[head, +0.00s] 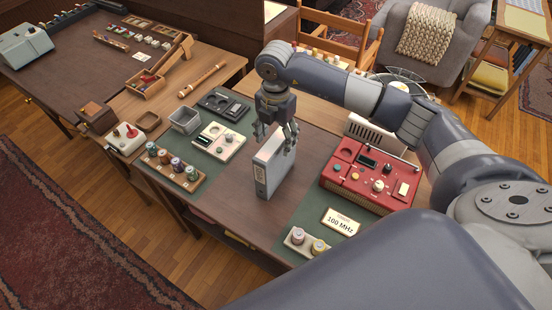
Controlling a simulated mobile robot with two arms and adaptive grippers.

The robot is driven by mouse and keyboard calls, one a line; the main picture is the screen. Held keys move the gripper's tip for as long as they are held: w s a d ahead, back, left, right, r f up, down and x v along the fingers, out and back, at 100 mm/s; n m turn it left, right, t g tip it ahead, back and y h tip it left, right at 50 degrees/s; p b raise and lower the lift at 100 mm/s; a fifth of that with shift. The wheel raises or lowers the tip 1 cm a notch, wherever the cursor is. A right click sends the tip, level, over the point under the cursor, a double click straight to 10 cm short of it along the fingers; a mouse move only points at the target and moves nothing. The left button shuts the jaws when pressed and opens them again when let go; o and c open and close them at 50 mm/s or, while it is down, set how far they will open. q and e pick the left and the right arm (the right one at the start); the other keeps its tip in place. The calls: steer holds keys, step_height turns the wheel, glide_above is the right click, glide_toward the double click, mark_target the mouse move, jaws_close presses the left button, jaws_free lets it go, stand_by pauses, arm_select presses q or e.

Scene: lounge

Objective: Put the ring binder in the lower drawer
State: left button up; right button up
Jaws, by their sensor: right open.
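The grey ring binder (262,180) stands upright on the dark middle strip of the table, its labelled spine facing the front. My right gripper (276,142) points down at the top of the binder. Its fingers are apart, with the binder's upper edge between or just below them; I cannot tell whether they touch it. My left gripper is not in view. The lower drawer cannot be made out; the space under the table's front edge is mostly hidden.
A red radio-like device (365,178) stands right of the binder, with a "100 MHz" sign (341,222) in front. A white device (218,142) and a spool rack (175,168) lie to the left. The dark strip (235,205) in front of the binder is clear.

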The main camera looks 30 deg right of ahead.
mark_target(276, 162)
step_height(276, 162, down, 5)
steer(key=shift+w+d+r+p, duration=0.1)
steer(key=shift+r+p, duration=0.05)
steer(key=shift+p, duration=1.1)
steer(key=shift+f, duration=0.5)
steer(key=shift+w+r, duration=0.1)
jaws_close()
